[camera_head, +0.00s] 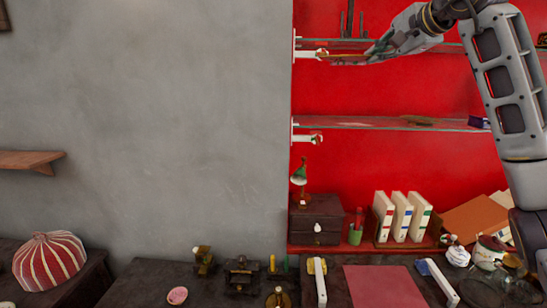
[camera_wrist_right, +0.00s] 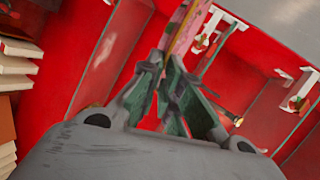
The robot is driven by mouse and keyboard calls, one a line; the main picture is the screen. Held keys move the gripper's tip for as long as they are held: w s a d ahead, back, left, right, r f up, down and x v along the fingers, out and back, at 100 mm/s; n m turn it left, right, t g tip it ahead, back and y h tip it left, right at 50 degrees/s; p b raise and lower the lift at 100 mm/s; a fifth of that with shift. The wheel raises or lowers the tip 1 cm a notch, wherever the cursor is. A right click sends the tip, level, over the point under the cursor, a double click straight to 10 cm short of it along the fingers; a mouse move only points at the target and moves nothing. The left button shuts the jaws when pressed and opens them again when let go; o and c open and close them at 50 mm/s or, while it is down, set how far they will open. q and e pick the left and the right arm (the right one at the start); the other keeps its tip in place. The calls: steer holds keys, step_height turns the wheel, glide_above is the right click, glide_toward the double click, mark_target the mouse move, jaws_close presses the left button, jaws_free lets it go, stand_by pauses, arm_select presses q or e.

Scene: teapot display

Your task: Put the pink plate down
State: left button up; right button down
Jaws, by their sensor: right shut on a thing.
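My right gripper (camera_head: 372,52) is raised at the upper right, in front of the top glass shelf (camera_head: 440,47). In the right wrist view, its fingers (camera_wrist_right: 172,70) are shut on the edge of a pink plate (camera_wrist_right: 186,28), which runs out of the top of that view. In the head view the plate (camera_head: 348,58) is a thin edge-on strip left of the fingertips, near a white shelf bracket. I cannot tell whether it touches the shelf. A small round pink dish (camera_head: 177,295) lies on the dark table. My left gripper is not in view.
A lower glass shelf (camera_head: 370,123) spans the red wall. Below stand a dark drawer box (camera_head: 316,220), a green cup (camera_head: 355,235) and white binders (camera_head: 402,217). A red mat (camera_head: 384,286) lies on the table. A striped cushion (camera_head: 49,260) sits at left.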

steer(key=s+a+r+n+y, duration=0.2)
steer(key=s+a+r, duration=0.45)
steer(key=s, duration=0.25)
steer(key=s+a+f+n+g+y, duration=0.1)
steer(key=s+a+f+y, duration=0.15)
steer(key=s+f, duration=0.2)
steer(key=d+f+h, duration=0.1)
steer(key=d+f, duration=0.1)
steer(key=f, duration=1.7)
steer(key=d+f+h, duration=0.1)
steer(key=d+f, duration=0.1)
steer(key=f, duration=1.7)
steer(key=s+f, duration=0.3)
steer(key=f, duration=0.7)
steer(key=s+f, duration=0.2)
steer(key=f, duration=0.8)
steer(key=shift+s+d+f, duration=0.25)
steer(key=shift+s+f, duration=0.15)
